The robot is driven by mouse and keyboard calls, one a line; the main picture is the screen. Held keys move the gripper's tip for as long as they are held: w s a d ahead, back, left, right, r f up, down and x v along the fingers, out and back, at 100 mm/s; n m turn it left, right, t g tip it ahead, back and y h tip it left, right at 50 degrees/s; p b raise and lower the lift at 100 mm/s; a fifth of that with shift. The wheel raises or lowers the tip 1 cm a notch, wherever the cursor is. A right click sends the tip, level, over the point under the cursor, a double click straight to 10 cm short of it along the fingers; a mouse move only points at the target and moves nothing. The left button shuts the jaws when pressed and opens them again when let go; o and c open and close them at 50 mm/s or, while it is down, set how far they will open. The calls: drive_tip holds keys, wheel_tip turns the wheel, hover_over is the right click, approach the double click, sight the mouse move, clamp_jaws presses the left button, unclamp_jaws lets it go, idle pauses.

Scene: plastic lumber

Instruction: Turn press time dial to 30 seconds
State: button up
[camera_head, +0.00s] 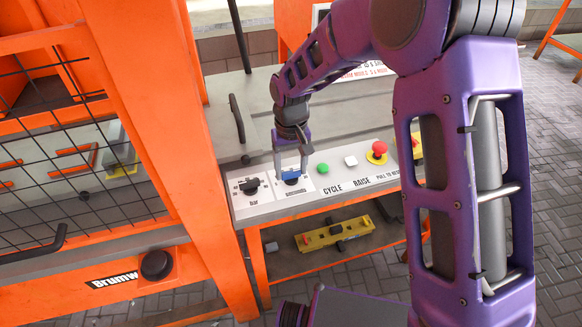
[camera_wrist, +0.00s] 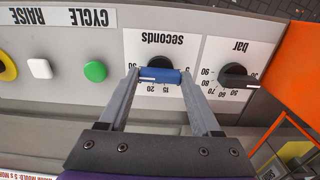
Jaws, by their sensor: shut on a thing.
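The press time dial (camera_head: 291,175) is on the sloped control panel, with a blue bar handle on a black base. In the wrist view the dial (camera_wrist: 160,76) sits under the upside-down word "seconds". My gripper (camera_head: 290,171) reaches down over it, with one finger at each end of the blue handle, shut on it. The handle lies crosswise in the wrist view, with a white mark at its left end by the left finger. The numbers 20 and 15 show beside it; other scale numbers, including any 30, are hidden or unreadable.
A black bar dial (camera_wrist: 238,76) is close beside the seconds dial. Green (camera_head: 323,168) and white (camera_head: 350,161) buttons and a red mushroom button (camera_head: 378,148) line the panel's other side. An orange press frame (camera_head: 180,130) stands close at the left.

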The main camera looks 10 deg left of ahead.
sight(291, 172)
drive_tip(key=o, duration=1.4)
drive_tip(key=shift+r, duration=0.1)
wheel_tip(291, 172, up, 17)
drive_tip(key=shift+r+p, duration=0.15)
drive_tip(key=shift+p, duration=0.95)
